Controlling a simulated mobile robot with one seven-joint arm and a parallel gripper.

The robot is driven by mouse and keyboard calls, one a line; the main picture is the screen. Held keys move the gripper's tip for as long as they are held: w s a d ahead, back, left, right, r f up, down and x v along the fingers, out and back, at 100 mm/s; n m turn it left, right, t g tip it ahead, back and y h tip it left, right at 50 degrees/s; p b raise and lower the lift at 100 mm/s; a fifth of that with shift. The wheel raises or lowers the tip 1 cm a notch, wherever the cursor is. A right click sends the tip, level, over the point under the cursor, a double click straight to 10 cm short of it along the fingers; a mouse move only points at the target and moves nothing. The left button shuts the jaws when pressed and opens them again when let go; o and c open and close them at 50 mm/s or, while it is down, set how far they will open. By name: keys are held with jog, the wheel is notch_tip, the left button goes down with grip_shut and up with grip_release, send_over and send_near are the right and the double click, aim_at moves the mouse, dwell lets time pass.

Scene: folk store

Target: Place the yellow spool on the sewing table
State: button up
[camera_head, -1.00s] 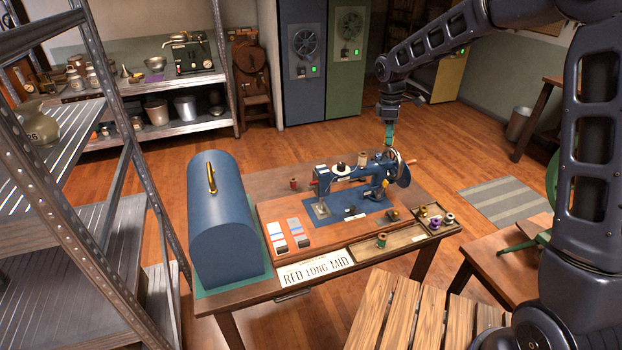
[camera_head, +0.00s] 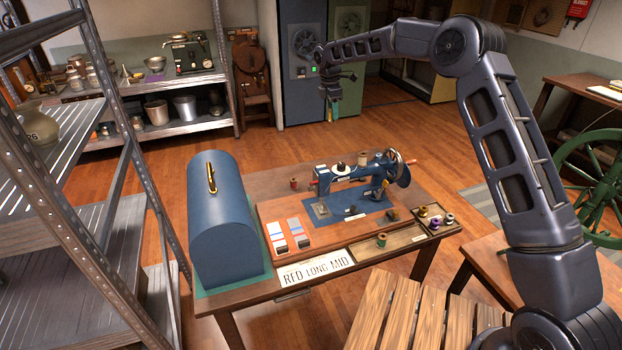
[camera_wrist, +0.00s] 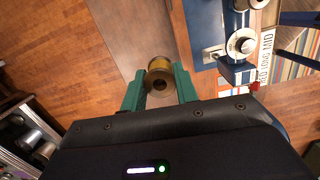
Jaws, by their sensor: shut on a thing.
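My gripper (camera_wrist: 160,90) is shut on a yellow-brown spool (camera_wrist: 159,70), held between its two green fingers in the wrist view. The sewing table (camera_head: 232,303) stands in the middle and bears a blue sewing machine (camera_head: 345,173). In the wrist view the sewing machine (camera_wrist: 240,45) lies to the right of the held spool.
A blue domed case (camera_head: 225,225) covers the table's left end. A red spool (camera_head: 294,184), a green spool (camera_head: 382,240), a small tray with spools (camera_head: 440,229) and a lettered card (camera_head: 316,268) are on the table. A metal shelf (camera_head: 110,225) stands left; a slatted bench (camera_head: 405,310) is in front.

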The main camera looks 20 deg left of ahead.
jog(key=shift+n, duration=0.4)
jog(key=a+f, duration=0.1)
jog(key=f, duration=2)
jog(key=a+f, duration=0.1)
jog(key=f, duration=1)
jog(key=shift+w+a, duration=0.3)
jog(key=shift+w, duration=0.1)
jog(key=shift+f, duration=0.1)
jog(key=o, duration=0.9)
jog(key=shift+o, duration=0.2)
notch_tip(320, 180, up, 12)
jog(key=s+a, duration=0.1)
